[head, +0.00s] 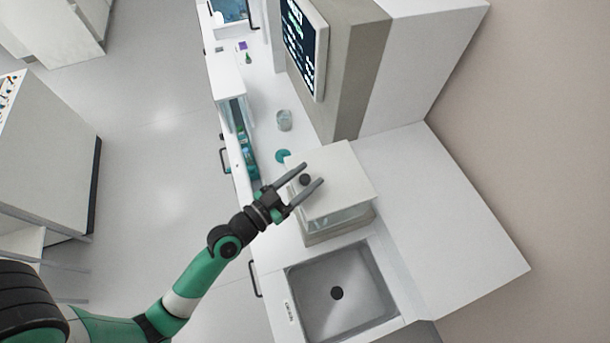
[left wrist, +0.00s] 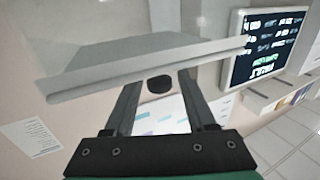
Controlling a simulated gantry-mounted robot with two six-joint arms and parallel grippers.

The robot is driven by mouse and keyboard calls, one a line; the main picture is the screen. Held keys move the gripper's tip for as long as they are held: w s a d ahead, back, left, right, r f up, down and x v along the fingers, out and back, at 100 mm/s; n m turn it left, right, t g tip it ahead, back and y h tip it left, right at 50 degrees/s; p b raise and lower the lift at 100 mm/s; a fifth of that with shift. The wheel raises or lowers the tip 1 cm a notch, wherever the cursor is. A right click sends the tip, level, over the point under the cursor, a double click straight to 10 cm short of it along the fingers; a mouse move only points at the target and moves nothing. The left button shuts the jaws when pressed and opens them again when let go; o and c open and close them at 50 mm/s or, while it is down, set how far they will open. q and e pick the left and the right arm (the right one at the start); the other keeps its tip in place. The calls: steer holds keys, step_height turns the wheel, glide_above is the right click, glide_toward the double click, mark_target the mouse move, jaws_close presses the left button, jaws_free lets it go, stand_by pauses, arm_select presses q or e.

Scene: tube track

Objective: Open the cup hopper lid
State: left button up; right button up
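The cup hopper (head: 340,227) is a box with clear sides behind the sink, and its pale flat lid (head: 345,180) lies over it. I cannot tell whether the lid is fully down. A round dark knob (head: 305,180) is at the lid's left side. My left gripper (head: 313,174) is open, with its two grey fingers on either side of the knob in the picture. In the left wrist view the knob (left wrist: 159,84) shows between the fingers, below the edge of a pale slab (left wrist: 140,60), with gaps beside it. My right gripper is not in view.
A steel sink (head: 338,290) lies in front of the hopper. A clear cup (head: 284,120) and a teal disc (head: 283,156) are on the counter behind. A tall cabinet with a dark screen (head: 305,45) stands at the back. Bare counter (head: 440,200) lies to the right.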

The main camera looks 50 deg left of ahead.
arm_select(q)
jaws_close()
stand_by(1.2)
